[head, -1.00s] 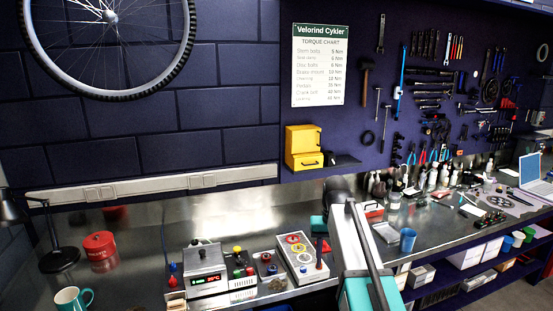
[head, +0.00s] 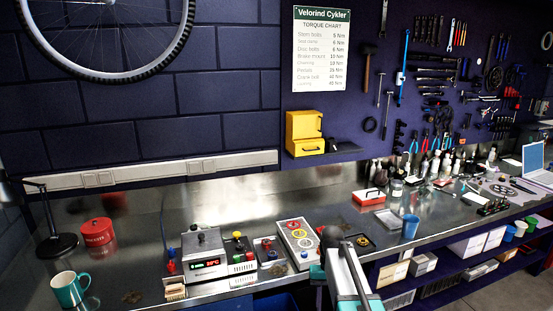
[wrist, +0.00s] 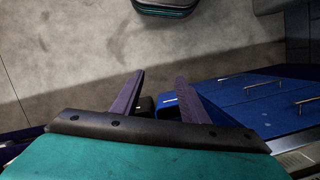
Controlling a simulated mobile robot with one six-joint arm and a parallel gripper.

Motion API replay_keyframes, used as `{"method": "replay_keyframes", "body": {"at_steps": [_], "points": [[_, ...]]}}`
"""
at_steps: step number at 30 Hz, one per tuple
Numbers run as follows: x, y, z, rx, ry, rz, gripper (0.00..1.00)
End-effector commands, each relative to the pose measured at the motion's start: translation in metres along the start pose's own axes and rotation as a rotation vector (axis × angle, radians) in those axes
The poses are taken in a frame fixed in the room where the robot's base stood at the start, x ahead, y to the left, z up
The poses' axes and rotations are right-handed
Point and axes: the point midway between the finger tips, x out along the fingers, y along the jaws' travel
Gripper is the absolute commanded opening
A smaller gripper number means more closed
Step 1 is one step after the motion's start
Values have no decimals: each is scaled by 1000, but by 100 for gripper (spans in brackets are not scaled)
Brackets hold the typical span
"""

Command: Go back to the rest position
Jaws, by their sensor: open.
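My gripper (wrist: 158,95) shows in the wrist view with its two dark fingers apart and nothing between them. It points down over the grey floor (wrist: 60,60), beside a blue drawer cabinet (wrist: 240,105). In the head view my arm rises at the bottom, right of the middle, in front of the bench's front edge. The gripper's fingers are not visible there.
The steel bench (head: 130,275) holds a teal mug (head: 68,290), a red tin (head: 97,232), a device with a red display (head: 204,255), a panel with coloured rings (head: 298,243) and a blue cup (head: 410,227). A yellow box (head: 303,130) sits on a wall shelf.

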Motion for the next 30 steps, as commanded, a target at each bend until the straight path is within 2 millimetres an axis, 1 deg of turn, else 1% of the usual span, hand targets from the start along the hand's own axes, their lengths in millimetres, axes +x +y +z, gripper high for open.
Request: {"method": "replay_keyframes", "body": {"at_steps": [1,6,8,9,18,20,24,30], "points": [[23,0,4,0,-21,1,40],[82,1,18,0,-79,4,40],[102,2,23,-1,-99,5,40],[116,2,27,-1,-112,6,40],[212,4,62,-4,-197,10,40],[231,4,70,-5,-213,10,40],[272,5,90,-7,-248,12,40],[329,7,122,-11,-293,13,40]]}}
